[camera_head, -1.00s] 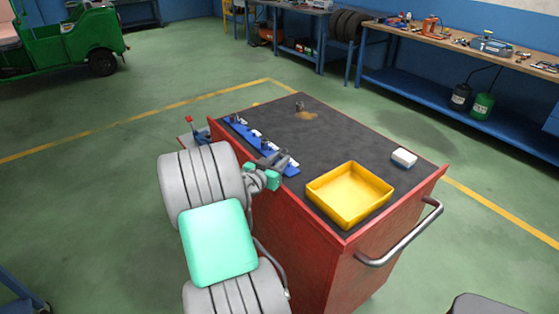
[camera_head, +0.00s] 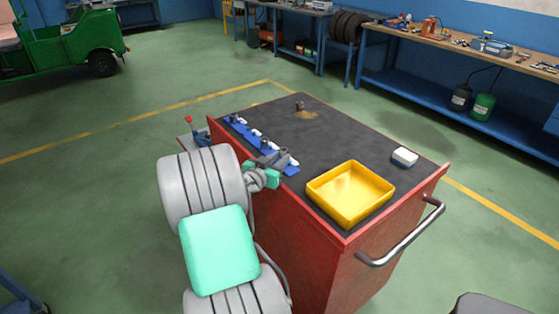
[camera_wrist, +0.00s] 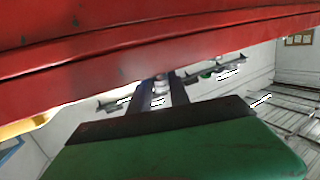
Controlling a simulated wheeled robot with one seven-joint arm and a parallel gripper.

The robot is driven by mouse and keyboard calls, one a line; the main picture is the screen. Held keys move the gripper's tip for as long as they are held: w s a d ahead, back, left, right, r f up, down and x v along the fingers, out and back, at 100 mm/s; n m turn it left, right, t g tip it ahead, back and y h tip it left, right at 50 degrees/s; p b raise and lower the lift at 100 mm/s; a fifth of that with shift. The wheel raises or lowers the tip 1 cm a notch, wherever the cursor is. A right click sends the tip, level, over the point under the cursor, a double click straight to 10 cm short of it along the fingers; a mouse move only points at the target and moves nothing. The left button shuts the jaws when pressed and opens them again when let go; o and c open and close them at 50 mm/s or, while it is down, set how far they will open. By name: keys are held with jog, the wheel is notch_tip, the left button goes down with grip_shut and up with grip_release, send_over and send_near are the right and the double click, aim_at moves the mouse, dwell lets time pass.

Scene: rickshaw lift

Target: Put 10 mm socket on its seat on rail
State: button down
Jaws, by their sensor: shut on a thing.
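The blue rail (camera_head: 290,169) lies along the left edge of the trolley top, with a few small dark sockets (camera_head: 234,117) standing on it. My gripper (camera_head: 275,159) is at the rail's near right end, low over it. In the wrist view, my gripper's dark fingers (camera_wrist: 161,92) are shut on a small pale grey cylinder, apparently the 10 mm socket (camera_wrist: 160,85). Its size marking cannot be read. In the head view the held piece is too small and covered to make out, and I cannot tell whether it touches the rail.
The red trolley (camera_head: 330,265) has a dark top, with a yellow tray (camera_head: 349,193) at the near right and a white block (camera_head: 404,157) beyond. A small dark cylinder (camera_head: 299,105) stands at the far end beside a brown patch (camera_head: 307,115). The middle of the top is clear.

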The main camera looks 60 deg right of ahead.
jog(key=shift+f+b, duration=0.75)
jog(key=shift+b, duration=0.5)
dwell(0.5)
